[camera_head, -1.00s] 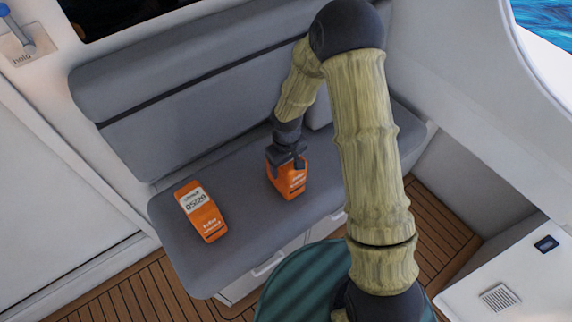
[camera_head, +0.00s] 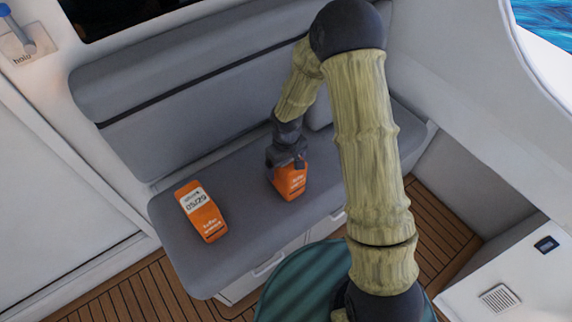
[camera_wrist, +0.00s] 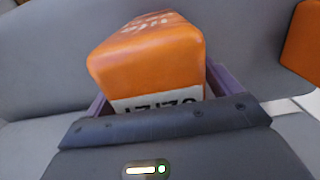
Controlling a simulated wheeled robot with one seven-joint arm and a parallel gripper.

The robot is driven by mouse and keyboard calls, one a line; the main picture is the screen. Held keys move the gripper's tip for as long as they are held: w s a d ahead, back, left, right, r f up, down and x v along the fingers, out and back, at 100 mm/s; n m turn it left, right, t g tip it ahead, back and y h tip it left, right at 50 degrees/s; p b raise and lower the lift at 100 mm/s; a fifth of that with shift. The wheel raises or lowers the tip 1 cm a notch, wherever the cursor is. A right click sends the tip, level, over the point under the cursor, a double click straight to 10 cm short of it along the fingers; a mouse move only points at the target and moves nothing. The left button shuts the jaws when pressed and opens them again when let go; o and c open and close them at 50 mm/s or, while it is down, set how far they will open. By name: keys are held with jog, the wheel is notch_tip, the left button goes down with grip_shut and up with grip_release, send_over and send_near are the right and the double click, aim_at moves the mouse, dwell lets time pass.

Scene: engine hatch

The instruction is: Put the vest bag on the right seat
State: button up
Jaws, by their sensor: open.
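An orange bag (camera_head: 291,182) with white print stands on the grey bench seat (camera_head: 245,228), near its middle. In the wrist view the same bag (camera_wrist: 150,58) fills the centre, with a white label at its near end; its small print is only partly legible. My gripper (camera_head: 287,160) is at the top of this bag. Its fingers are open, one at each side of the bag; contact is hidden. A second orange bag (camera_head: 202,212) with a white date label lies on the left part of the seat. My arm hides part of the bench's right end.
The grey backrest (camera_head: 190,85) rises behind the seat. A white wall is at the left and a white counter (camera_head: 520,275) at the lower right. The wooden floor (camera_head: 140,300) lies below. The seat between the two bags is clear.

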notch_tip(320, 180, up, 12)
jog(key=shift+f, duration=0.2)
dwell(0.7)
jog(key=s+d+r+m+t, duration=0.2)
jog(key=s+d+r+m, duration=0.4)
jog(key=s+d, duration=0.6)
jog(key=shift+s+d+r+m+t, duration=0.35)
jog(key=shift+d+r, duration=0.3)
jog(key=shift+r, duration=0.25)
